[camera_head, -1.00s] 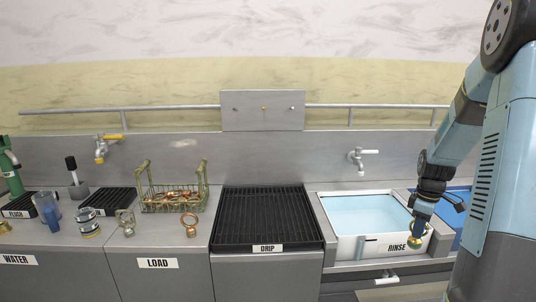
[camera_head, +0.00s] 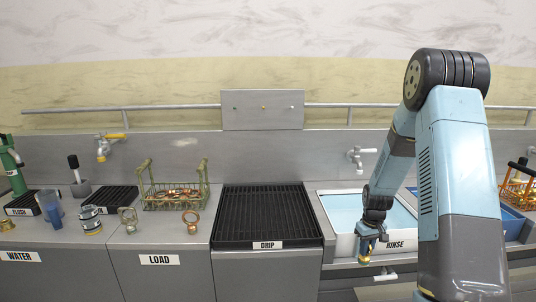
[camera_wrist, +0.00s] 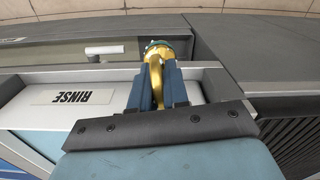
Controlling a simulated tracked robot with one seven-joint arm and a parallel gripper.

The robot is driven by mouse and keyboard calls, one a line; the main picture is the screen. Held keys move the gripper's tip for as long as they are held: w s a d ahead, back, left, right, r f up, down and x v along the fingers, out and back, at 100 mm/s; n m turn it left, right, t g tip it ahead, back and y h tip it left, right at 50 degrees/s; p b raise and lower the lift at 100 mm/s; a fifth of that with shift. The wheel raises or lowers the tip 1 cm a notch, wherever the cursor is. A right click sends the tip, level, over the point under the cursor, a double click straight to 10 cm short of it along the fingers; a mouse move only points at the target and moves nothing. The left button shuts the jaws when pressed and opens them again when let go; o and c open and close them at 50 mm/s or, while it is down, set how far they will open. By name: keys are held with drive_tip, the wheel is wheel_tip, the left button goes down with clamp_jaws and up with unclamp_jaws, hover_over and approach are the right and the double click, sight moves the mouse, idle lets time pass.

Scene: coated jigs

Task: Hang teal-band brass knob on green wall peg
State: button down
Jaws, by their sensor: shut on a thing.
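My gripper (camera_head: 368,238) is shut on a brass knob (camera_head: 364,257) and holds it in front of the rinse basin's front wall. In the wrist view the knob (camera_wrist: 155,72) sits between the two blue fingers of my gripper (camera_wrist: 154,88), with a teal band around its far end. A grey wall panel (camera_head: 262,121) at the back centre carries several small pegs in a row, well to the left of and above my gripper.
The rinse basin (camera_head: 343,243) holds pale blue liquid. A black drip rack (camera_head: 265,215) lies left of it. A wire basket (camera_head: 145,194) of copper pieces and loose rings stand farther left. A tap (camera_head: 357,156) and a long rail (camera_head: 180,108) are on the wall. An orange basket (camera_head: 514,193) stands at right.

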drive_tip(key=w+a+f+m, duration=0.1)
drive_tip(key=a+f+m, duration=0.1)
drive_tip(key=a+f, duration=0.2)
drive_tip(key=shift+w+a+f, duration=0.2)
drive_tip(key=shift+f, duration=0.55)
